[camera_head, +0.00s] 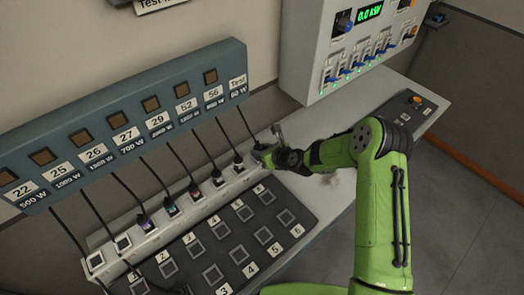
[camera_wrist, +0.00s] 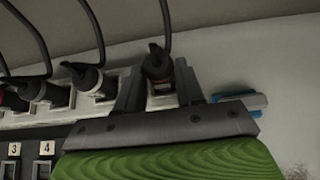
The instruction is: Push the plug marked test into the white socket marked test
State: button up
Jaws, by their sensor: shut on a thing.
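The test plug (camera_wrist: 158,66) is dark, with a cord rising from its top. It sits between the two fingers of my gripper (camera_wrist: 160,88), which is shut on it. In the head view my gripper (camera_head: 264,152) is at the right end of the white socket row (camera_head: 206,203), below the Test label (camera_head: 238,81). A white socket (camera_wrist: 162,102) shows just below the plug in the wrist view, partly hidden by my gripper. Its marking is not readable. I cannot tell whether the plug is partly inside it.
Several other plugs, one of them dark (camera_wrist: 92,80), stand in sockets to the left with hanging cords. A black plate with numbered square openings (camera_head: 240,235) lies in front. A blue object (camera_wrist: 243,101) is right of my gripper. A grey control box (camera_head: 345,45) is at the back.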

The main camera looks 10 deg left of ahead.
jog(key=o, duration=1.2)
jog(key=shift+f, duration=0.2)
jog(key=shift+o, duration=0.2)
jog(key=v, duration=1.5)
jog(key=shift+s+d+r, duration=0.2)
jog(key=shift+s+r, duration=0.05)
jog(key=shift+r, duration=0.05)
jog(key=shift+r, duration=0.1)
